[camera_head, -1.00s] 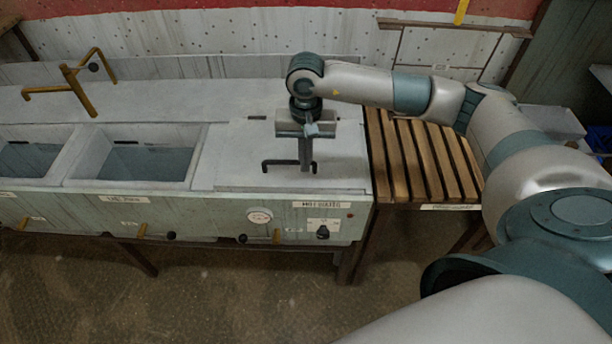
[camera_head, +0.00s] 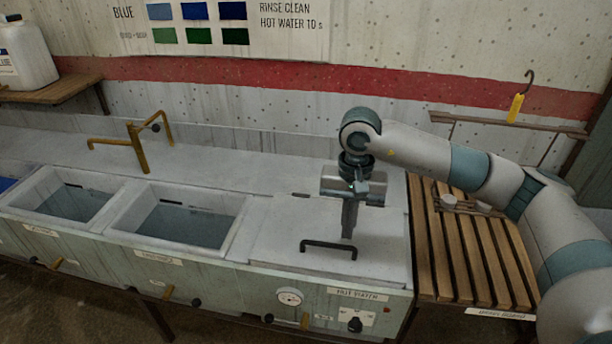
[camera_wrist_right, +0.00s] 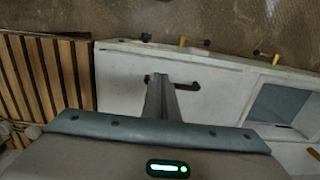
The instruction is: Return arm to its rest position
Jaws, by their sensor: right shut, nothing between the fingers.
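My right arm reaches in from the right in the head view. Its gripper (camera_head: 348,234) points down over the grey lid (camera_head: 275,235) of the hot water section, with its fingers shut together and nothing between them. A dark bar handle (camera_head: 328,246) on the lid lies just beside and below the fingertips; I cannot tell the exact gap. In the right wrist view the closed fingers (camera_wrist_right: 163,100) overlap part of the handle (camera_wrist_right: 188,87) from above. My left gripper is not in view.
Two open basins (camera_head: 185,222) lie left of the lid, with a brass tap (camera_head: 137,148) behind them. A slatted wooden rack (camera_head: 455,260) with small items stands right of the lid, under my forearm. A white jug (camera_head: 25,55) sits on a shelf at upper left.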

